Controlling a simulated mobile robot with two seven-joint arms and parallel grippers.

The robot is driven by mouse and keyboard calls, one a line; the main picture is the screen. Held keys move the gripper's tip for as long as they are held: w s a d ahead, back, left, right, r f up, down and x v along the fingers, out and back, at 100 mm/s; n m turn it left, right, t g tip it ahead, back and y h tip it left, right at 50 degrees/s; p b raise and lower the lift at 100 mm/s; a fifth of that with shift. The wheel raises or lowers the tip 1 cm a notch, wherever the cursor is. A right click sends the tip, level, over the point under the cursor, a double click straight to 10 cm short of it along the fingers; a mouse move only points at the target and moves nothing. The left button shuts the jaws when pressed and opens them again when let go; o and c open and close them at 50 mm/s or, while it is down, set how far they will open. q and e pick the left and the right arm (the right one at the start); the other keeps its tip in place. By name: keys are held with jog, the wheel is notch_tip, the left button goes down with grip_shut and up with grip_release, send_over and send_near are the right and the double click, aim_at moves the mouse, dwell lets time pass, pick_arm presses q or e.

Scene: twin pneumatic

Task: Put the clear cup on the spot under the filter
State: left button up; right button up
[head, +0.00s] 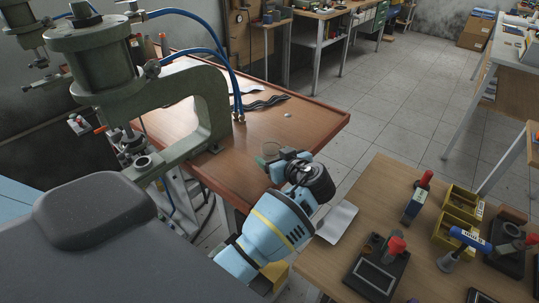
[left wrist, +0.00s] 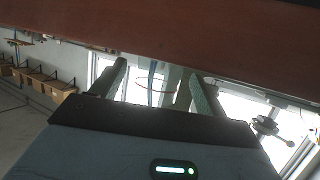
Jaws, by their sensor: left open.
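A small clear cup (head: 271,149) shows faintly at the right part of the red-brown press table (head: 318,113). My left gripper (head: 276,164) is right at the cup, partly hiding its lower part. In the left wrist view, the gripper (left wrist: 158,82) is open, with a dark finger on either side. A faint clear outline, likely the cup (left wrist: 150,90), shows between the fingers; I cannot tell whether they touch it. I cannot make out a filter or the spot under it. My right gripper is not in view.
A large green pneumatic press (head: 205,112) with blue hoses stands on the table to the left. Dark wavy strips (head: 265,103) and a small round disc (head: 288,115) lie behind the cup. A wooden bench (head: 375,190) with tools and yellow bins (head: 458,203) stands at right.

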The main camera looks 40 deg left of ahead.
pick_arm(q)
jog(key=shift+w+a+f, duration=0.3)
jog(key=shift+a, duration=0.3)
jog(key=shift+c, duration=0.2)
jog(key=c, duration=1.2)
jog(key=shift+o, duration=0.2)
jog(key=shift+r, duration=0.2)
